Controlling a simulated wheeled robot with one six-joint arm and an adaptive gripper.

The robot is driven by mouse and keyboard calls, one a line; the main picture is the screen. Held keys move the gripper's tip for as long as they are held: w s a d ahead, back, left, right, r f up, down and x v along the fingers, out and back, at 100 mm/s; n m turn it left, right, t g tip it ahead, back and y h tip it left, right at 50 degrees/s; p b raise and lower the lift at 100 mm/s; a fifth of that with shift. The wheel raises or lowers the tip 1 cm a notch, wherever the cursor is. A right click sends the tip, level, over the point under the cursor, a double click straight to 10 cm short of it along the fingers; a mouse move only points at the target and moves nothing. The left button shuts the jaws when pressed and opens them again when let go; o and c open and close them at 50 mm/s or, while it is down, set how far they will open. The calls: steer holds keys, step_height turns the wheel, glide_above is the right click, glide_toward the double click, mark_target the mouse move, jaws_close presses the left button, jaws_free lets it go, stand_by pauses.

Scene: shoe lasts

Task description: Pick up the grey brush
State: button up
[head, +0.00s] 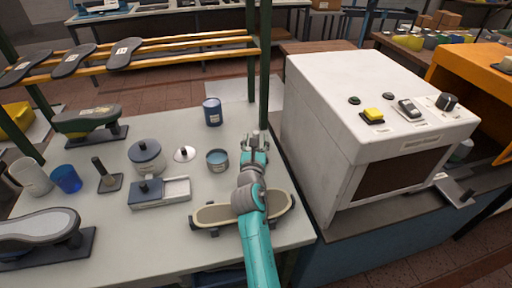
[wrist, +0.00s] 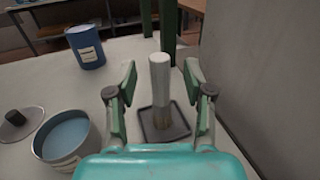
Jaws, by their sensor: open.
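A light grey upright brush (wrist: 160,83) stands on a small dark square base (wrist: 178,127) in the wrist view. Its lower part is brownish. My gripper (wrist: 160,78) is open, with one finger on each side of the brush and a visible gap to each. In the head view my gripper (head: 255,147) is over the table's right part, and it largely hides the brush and base there. Another upright brush with a darker handle (head: 101,168) stands on a dark square base at the table's left.
A blue-filled pot (head: 217,161), a lid (head: 184,154) and a blue tin (head: 213,112) stand left of my gripper. A shoe-shaped piece (head: 215,214) lies under my arm. A green post (head: 264,70) and a white machine (head: 335,115) are close behind and right.

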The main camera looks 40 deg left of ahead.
steer(key=shift+x, duration=1.5)
jaws_close()
steer(key=shift+r, duration=0.15)
